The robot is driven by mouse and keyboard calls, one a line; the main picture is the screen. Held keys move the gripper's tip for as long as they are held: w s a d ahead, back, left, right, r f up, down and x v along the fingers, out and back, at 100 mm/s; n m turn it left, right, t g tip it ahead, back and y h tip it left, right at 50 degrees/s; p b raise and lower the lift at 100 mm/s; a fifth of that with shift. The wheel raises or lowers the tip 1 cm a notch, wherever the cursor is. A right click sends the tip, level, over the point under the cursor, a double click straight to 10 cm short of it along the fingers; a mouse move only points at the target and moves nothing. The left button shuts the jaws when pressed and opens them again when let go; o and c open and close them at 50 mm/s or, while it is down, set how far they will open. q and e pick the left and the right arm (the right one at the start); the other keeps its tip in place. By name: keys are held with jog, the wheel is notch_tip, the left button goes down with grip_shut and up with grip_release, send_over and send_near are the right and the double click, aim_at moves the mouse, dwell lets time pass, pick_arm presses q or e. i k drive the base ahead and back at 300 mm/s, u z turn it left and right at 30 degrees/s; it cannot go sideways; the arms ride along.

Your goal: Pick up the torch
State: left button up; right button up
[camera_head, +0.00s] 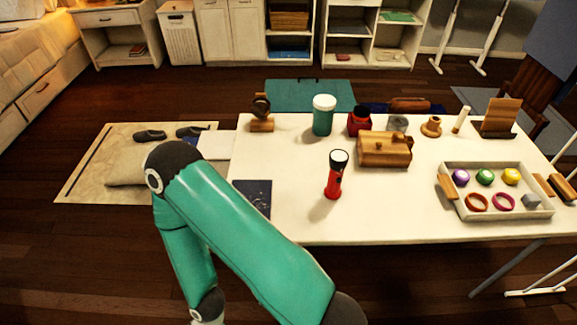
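The torch (334,186) is red with a black upper part and a pale round lens end. It stands upright on the white table (290,220), near the front edge and left of the middle. Nothing is touching it. One of my arms, green with dark joints, bends across the lower left of the view. Its lower end leaves the picture at the bottom, so its gripper is hidden. My other gripper is also out of view.
A dark blue book (252,196) lies left of the torch. Behind it are a wooden box (384,150), a green jar (323,116) and a red pot (359,121). A white tray (500,212) with coloured rings and balls stands at right. The table around the torch is clear.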

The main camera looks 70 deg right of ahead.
aim_at(333, 191)
jog(key=u, duration=0.2)
jog(key=i, duration=0.8)
jog(key=z, duration=2.3)
jog(key=k, duration=0.9)
jog(key=z, duration=0.15)
jog(key=i, duration=0.9)
jog(key=u, duration=0.1)
